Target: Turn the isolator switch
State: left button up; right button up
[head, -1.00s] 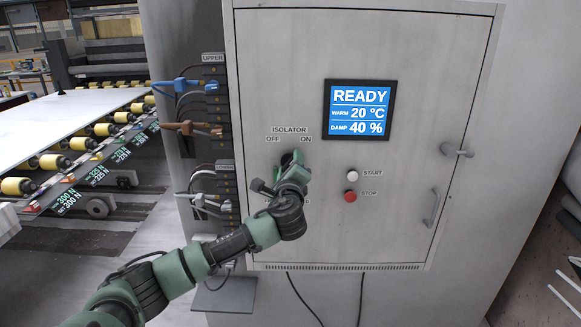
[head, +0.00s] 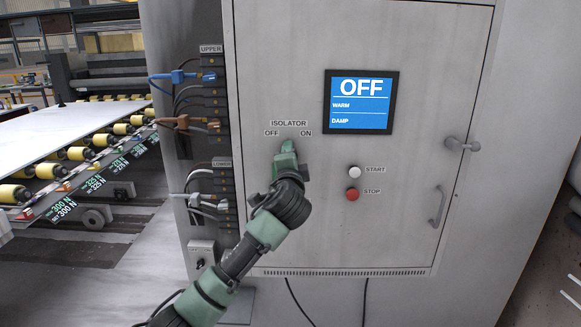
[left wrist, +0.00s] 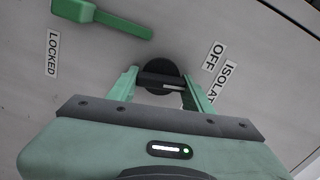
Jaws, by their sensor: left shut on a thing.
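The isolator switch (left wrist: 158,76) is a round black knob with a raised bar, on the grey cabinet door (head: 400,220). It shows between the fingers of my left gripper (left wrist: 160,88) in the left wrist view. My left gripper (head: 286,152) is shut on it, just below the ISOLATOR label (head: 289,123) with OFF and ON, and hides the knob in the head view. The knob's exact pointing is hard to tell. The display (head: 361,101) reads OFF, with WARM and DAMP blank. My right gripper is not in view.
A green handle-like part (left wrist: 105,18) sits near a LOCKED label (left wrist: 52,53). A white START button (head: 354,172) and red STOP button (head: 352,194) are right of my gripper. Cable plugs (head: 180,77) stick out at the cabinet's left.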

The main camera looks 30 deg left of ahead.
pick_arm(q)
jog(key=n+b, duration=0.2)
jog(key=n, duration=0.2)
jog(key=shift+f, duration=0.1)
jog(key=shift+n, duration=0.7)
jog(key=shift+b, duration=0.3)
jog(key=o, duration=1.4)
jog(key=shift+c, duration=0.2)
jog(key=b+v, duration=0.2)
jog(key=v, duration=0.5)
jog(key=shift+s+b, duration=0.3)
jog(key=shift+s, duration=0.05)
